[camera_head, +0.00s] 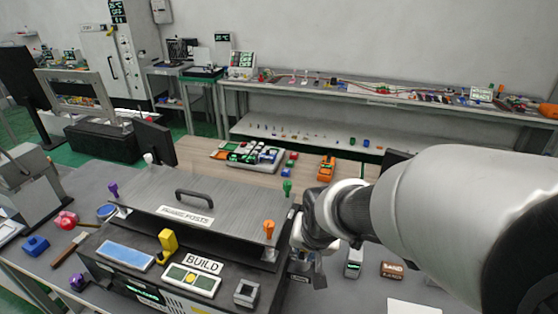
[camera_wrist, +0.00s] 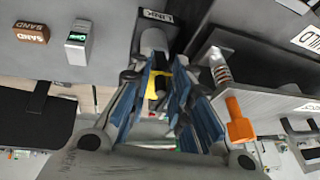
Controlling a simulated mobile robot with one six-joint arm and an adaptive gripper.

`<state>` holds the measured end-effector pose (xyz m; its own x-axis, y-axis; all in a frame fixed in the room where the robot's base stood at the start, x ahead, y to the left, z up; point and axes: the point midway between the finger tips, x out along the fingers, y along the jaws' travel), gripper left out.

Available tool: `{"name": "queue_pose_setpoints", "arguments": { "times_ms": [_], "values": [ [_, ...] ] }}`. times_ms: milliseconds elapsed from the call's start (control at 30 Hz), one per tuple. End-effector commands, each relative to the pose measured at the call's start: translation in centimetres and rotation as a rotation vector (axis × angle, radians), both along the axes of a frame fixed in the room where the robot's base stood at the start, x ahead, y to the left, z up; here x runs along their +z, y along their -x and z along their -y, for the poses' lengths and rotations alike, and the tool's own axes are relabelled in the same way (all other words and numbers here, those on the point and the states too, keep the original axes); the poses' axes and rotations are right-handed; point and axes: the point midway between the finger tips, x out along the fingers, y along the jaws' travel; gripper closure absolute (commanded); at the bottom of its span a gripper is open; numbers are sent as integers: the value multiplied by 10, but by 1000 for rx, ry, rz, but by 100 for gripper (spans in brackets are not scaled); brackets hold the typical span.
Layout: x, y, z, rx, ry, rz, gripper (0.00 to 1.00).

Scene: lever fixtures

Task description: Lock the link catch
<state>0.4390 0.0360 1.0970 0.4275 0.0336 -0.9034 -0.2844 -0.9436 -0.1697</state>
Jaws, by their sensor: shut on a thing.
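The link catch (camera_wrist: 154,42) shows in the wrist view as a grey rounded part below a dark "LINK" label (camera_wrist: 157,17). A small yellow part (camera_wrist: 180,80) shows between my fingers. My gripper (camera_wrist: 160,84) has its blue-padded fingers around this part of the catch and is shut on it. The fingers hide much of the catch, so I cannot tell its exact position. In the head view my gripper (camera_head: 308,272) is at the right end of the dark fixture, and the catch is mostly hidden there.
A grey plate (camera_head: 190,204) with a black handle covers the fixture. An orange-topped post (camera_head: 269,230) stands close to my gripper; it also shows in the wrist view (camera_wrist: 240,122) beside a spring. A small grey-green device (camera_head: 354,262) and a brown "SAND" block (camera_head: 392,270) lie to the right.

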Motion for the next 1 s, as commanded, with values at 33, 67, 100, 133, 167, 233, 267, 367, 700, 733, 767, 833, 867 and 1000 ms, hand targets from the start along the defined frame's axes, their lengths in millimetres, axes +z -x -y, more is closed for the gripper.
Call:
{"name": "queue_pose_setpoints", "arguments": {
  "times_ms": [33,67,100,133,167,233,267,367,700,733,767,833,867,1000],
  "values": [
    [-2,1,-2,1,-3,-5,80],
    [-2,1,-2,1,-2,-4,78],
    [-2,1,-2,2,-3,-4,76],
    [-1,1,-2,1,-3,-3,74],
    [-1,1,-2,1,-3,-3,72],
    [-1,0,-2,1,-3,-2,69],
    [-1,0,-1,1,-2,-1,69],
    [0,0,-1,1,-1,-1,69],
    [21,8,0,1,-2,6,69],
    [26,10,0,0,-1,8,69],
    [32,13,0,1,-2,8,69],
    [47,19,1,1,-2,8,69],
    [53,22,1,1,-2,8,69],
    [78,35,2,1,-3,7,69]
  ]
}}
